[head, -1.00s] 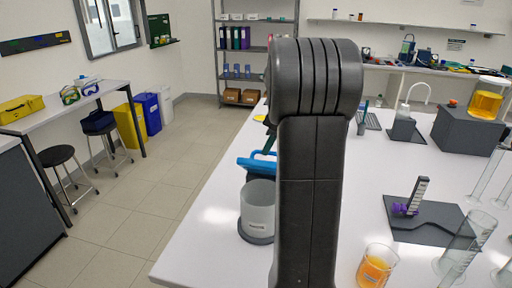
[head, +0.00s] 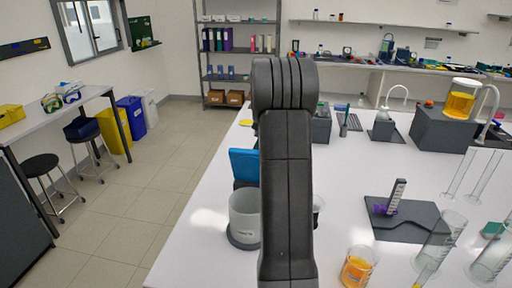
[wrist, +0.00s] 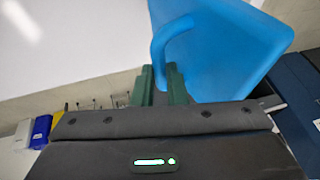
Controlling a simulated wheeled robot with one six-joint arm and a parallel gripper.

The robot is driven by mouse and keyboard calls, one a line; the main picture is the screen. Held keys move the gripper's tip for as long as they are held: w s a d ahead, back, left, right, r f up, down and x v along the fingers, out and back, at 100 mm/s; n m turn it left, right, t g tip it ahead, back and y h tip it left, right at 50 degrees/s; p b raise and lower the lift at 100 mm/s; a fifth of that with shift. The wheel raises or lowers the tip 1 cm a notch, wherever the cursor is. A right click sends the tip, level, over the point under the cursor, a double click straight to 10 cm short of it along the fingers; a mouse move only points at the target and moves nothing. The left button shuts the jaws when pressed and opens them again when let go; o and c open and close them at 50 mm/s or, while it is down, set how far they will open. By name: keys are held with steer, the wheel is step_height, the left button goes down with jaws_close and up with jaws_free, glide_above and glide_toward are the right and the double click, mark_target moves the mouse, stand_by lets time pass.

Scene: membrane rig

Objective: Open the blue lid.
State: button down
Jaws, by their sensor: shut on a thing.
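The blue lid (head: 243,165) shows just left of my arm in the head view, tilted up steeply with its broad face showing. In the wrist view the lid (wrist: 235,45) fills the upper right, and its curved blue handle (wrist: 160,48) reaches down to my green fingertips. My gripper (wrist: 164,82) is shut on this handle. My arm hides the gripper and part of the lid in the head view. A dark body shows just under the lid, mostly hidden.
A clear container on a dark base (head: 244,218) stands in front of the lid, close to my arm. A beaker of orange liquid (head: 358,267) is at the front right. The white bench left of the lid is clear.

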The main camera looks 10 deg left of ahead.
steer(key=shift+w+f, duration=0.15)
steer(key=shift+w, duration=0.15)
steer(key=c, duration=1.6)
jaws_free()
steer(key=shift+w+f, duration=0.1)
steer(key=shift+w, duration=0.1)
steer(key=shift+o, duration=0.7)
steer(key=shift+w+f, duration=0.15)
steer(key=shift+w, duration=0.1)
steer(key=shift+s, duration=0.1)
steer(key=shift+r, duration=0.2)
steer(key=b+v, duration=0.1)
steer(key=v, duration=1.2)
steer(key=shift+d+r, duration=0.2)
steer(key=shift+r, duration=0.1)
